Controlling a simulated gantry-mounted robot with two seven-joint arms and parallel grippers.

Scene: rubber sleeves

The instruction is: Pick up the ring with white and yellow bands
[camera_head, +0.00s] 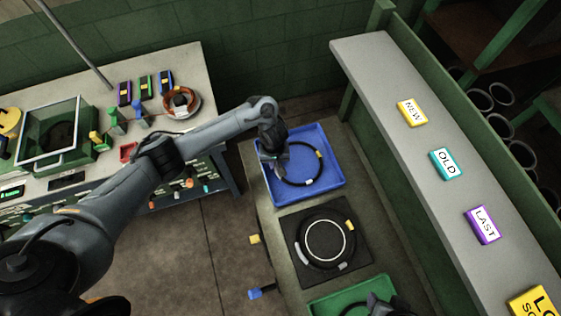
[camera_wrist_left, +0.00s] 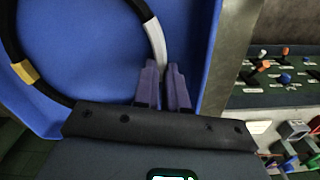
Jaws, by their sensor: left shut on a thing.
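A thin black ring (camera_head: 309,182) with a white band and a yellow band is in the blue tray (camera_head: 334,189). In the left wrist view the ring (camera_wrist_left: 155,40) shows its white band just beyond my fingertips and its yellow band at the left. My left gripper (camera_head: 275,163) is over the tray's left part. Its purple fingers (camera_wrist_left: 166,85) are shut on the ring close to the white band. Whether the ring is clear of the tray floor cannot be told. A dark part at the bottom edge may be my right gripper (camera_head: 378,306); its fingers are not clear.
A black plate (camera_head: 359,262) with another black ring (camera_head: 325,242) lies in front of the blue tray, then a green tray (camera_head: 322,308). A grey shelf (camera_head: 400,135) with NEW, OLD and LAST labels runs along the right. A cluttered bench (camera_head: 185,62) stands at the left.

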